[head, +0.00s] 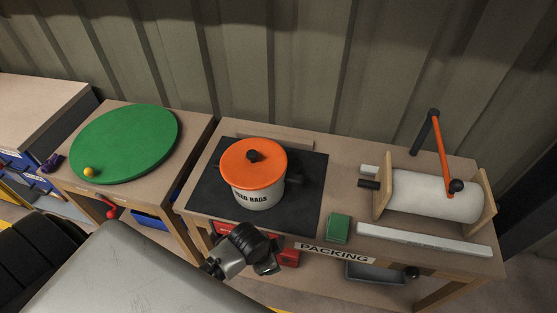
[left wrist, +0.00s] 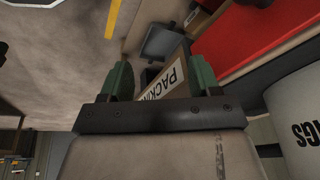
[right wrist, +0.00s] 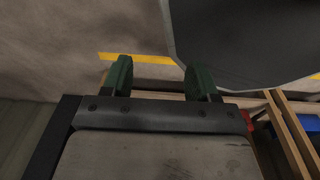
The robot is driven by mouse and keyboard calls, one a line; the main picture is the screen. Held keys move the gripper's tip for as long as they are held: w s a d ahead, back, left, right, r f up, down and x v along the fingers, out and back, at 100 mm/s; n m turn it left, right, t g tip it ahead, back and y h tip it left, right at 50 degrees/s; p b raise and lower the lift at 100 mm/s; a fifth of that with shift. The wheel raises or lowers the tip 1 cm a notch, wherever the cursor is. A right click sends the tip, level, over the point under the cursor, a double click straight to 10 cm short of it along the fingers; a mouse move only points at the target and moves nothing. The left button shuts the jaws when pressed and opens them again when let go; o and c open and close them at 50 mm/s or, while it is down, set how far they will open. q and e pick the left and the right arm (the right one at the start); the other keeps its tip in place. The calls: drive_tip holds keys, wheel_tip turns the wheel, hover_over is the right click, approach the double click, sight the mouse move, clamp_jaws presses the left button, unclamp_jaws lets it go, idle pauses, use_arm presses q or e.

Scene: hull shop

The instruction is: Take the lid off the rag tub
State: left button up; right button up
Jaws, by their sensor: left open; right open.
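The rag tub (head: 262,199) is a pale round pot lettered "RAGS", upright on a dark mat. Its orange lid (head: 270,172) is on top, with a black knob (head: 253,156) in the middle. Part of the tub shows at the right edge of the left wrist view (left wrist: 297,105). My left gripper (left wrist: 162,82) is open, with nothing between its green fingers; the bench's PACKING label shows beyond them. In the head view, a dark wrist of mine is in front of the tub, apart from the lid. My right gripper (right wrist: 160,80) is open and empty, away from the tub.
The dark mat (head: 308,190) lies on the wooden bench. A green disc (head: 125,143) with a yellow ball (head: 88,172) is on the left table.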

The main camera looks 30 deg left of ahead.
use_arm(q)
drive_tip(key=w+r+m, duration=0.7)
drive_tip(key=shift+r+h, duration=0.15)
drive_tip(key=shift+h, duration=0.15)
drive_tip(key=w+a+r+m+g, duration=0.2)
drive_tip(key=w+a+r+m, duration=0.15)
drive_tip(key=r+m, duration=0.65)
drive_tip(key=m+g+y, duration=0.1)
drive_tip(key=m+y, duration=0.1)
drive_tip(key=m, duration=0.5)
approach(252, 153)
drive_tip(key=shift+m, duration=0.3)
drive_tip(key=f, duration=0.3)
drive_tip(key=f+p, duration=0.1)
drive_tip(key=f, duration=0.1)
drive_tip(key=shift+a, duration=0.4)
drive_tip(key=f, duration=0.2)
drive_tip(key=d+f+p, duration=0.1)
drive_tip(key=f, duration=0.1)
drive_tip(key=shift+f, duration=0.65)
use_arm(e)
drive_tip(key=shift+w+a+r, duration=0.1)
drive_tip(key=shift+a+r, duration=0.15)
drive_tip(key=shift+r, duration=0.35)
drive_tip(key=shift+a+r, duration=0.2)
drive_tip(key=shift+r, duration=0.4)
use_arm(q)
drive_tip(key=shift+c, duration=0.3)
